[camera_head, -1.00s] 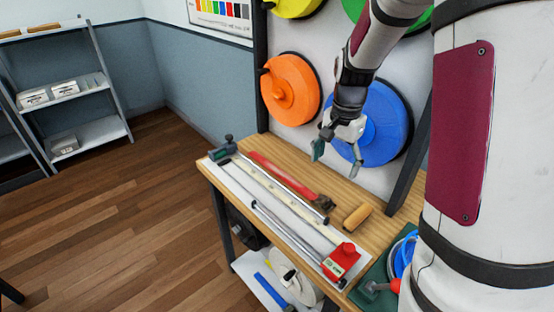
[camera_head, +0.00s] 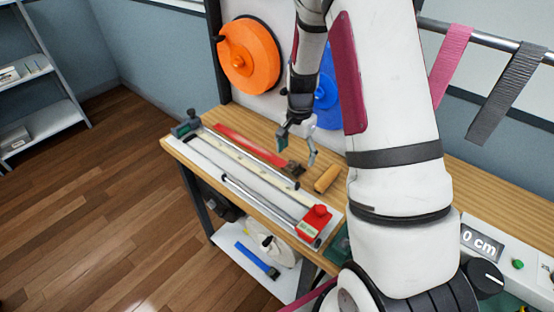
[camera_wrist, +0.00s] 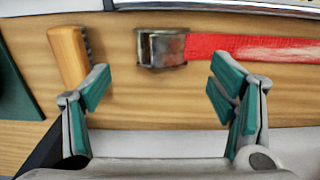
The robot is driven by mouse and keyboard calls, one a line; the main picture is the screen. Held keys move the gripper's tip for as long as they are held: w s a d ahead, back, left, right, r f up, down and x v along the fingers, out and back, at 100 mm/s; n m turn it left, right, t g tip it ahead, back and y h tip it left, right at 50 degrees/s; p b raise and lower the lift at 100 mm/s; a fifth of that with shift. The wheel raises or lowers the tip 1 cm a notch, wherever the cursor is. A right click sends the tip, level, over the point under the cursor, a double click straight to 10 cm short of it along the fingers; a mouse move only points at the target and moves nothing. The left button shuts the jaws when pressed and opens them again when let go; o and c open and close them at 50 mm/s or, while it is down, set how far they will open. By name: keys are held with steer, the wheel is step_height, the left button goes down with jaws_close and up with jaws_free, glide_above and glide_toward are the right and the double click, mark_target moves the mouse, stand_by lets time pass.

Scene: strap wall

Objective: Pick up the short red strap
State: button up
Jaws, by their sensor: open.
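The red strap (camera_head: 248,144) lies flat on the wooden workbench, with a dark metal buckle (camera_head: 293,168) at its near right end. In the wrist view the strap (camera_wrist: 255,47) runs off to the right and the buckle (camera_wrist: 162,48) lies beyond the gap between my fingers. My gripper (camera_head: 297,145) is open and points down at the buckle end. In the wrist view its teal-padded fingers (camera_wrist: 160,88) are spread wide with nothing between them. The exact height above the bench is hard to judge.
A wooden handle (camera_head: 326,178) lies beside the buckle. A metal rail fixture with a red block (camera_head: 316,220) runs along the bench front. Orange (camera_head: 249,55) and blue (camera_head: 328,95) reels hang behind. Pink (camera_head: 450,62) and grey (camera_head: 506,92) straps hang at right.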

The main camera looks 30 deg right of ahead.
mark_target(294, 164)
step_height(294, 164, down, 5)
steer(key=shift+a+r+p, duration=0.1)
steer(key=shift+a+p, duration=0.05)
steer(key=shift+p, duration=0.25)
steer(key=shift+c, duration=0.4)
steer(key=c, duration=1.3)
